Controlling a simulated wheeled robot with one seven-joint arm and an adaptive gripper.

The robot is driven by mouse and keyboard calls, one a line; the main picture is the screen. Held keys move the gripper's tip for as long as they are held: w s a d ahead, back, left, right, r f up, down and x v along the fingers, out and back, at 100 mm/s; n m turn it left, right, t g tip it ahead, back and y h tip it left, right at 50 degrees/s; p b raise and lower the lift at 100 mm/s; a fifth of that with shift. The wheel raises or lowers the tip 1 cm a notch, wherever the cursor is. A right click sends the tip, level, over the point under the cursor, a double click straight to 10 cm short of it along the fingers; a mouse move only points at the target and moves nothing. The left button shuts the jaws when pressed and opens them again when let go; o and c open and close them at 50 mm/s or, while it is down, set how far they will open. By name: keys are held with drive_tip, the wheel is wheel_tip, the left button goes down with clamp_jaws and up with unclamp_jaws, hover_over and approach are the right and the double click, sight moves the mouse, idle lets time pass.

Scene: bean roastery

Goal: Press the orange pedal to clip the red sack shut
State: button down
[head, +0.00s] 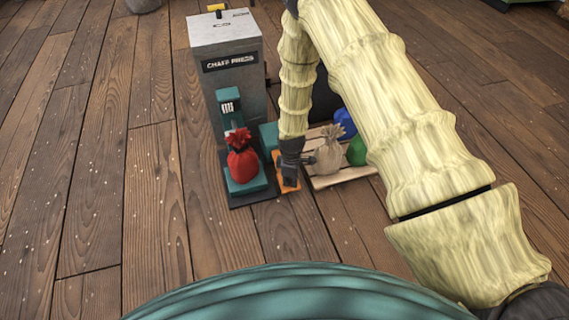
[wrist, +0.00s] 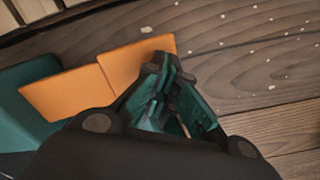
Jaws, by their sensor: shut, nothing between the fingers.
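The orange pedal (head: 284,188) lies low on the floor, just right of the red sack, and my gripper hides part of it in the head view. In the wrist view the orange pedal (wrist: 66,95) shows as two flat panels with a seam. My gripper (head: 290,180) points down over the pedal; its closed fingers (wrist: 164,66) overlap the pedal's right end in the wrist view. I cannot tell whether they touch it. The red sack (head: 242,162) stands upright on a teal plate, its gathered neck under the teal press head (head: 229,103).
The grey chaff press (head: 225,48) stands behind the sack. A wooden pallet (head: 345,179) right of the pedal holds a beige sack (head: 328,155), a green sack (head: 356,151) and a blue sack (head: 344,122). The plank floor at left is clear.

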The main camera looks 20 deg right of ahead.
wheel_tip(320, 180, up, 9)
drive_tip(key=p, duration=0.7)
idle(0.8)
drive_tip(key=s+d+f+m+p, duration=0.1)
drive_tip(key=s+f+m, duration=0.15)
drive_tip(key=s, duration=0.65)
drive_tip(key=s+d+f+m, duration=0.1)
drive_tip(key=s+m, duration=0.2)
drive_tip(key=s, duration=0.5)
drive_tip(key=s+d+r+m+p, duration=0.1)
drive_tip(key=s+r+m, duration=0.25)
drive_tip(key=s, duration=0.65)
drive_tip(key=s+d+r+m+p, duration=0.15)
drive_tip(key=s+m, duration=0.25)
drive_tip(key=s, duration=0.5)
wheel_tip(320, 180, up, 38)
drive_tip(key=a+p, duration=0.1)
drive_tip(key=p, duration=3.5)
drive_tip(key=shift+s+f, duration=0.15)
drive_tip(key=shift+f, duration=0.1)
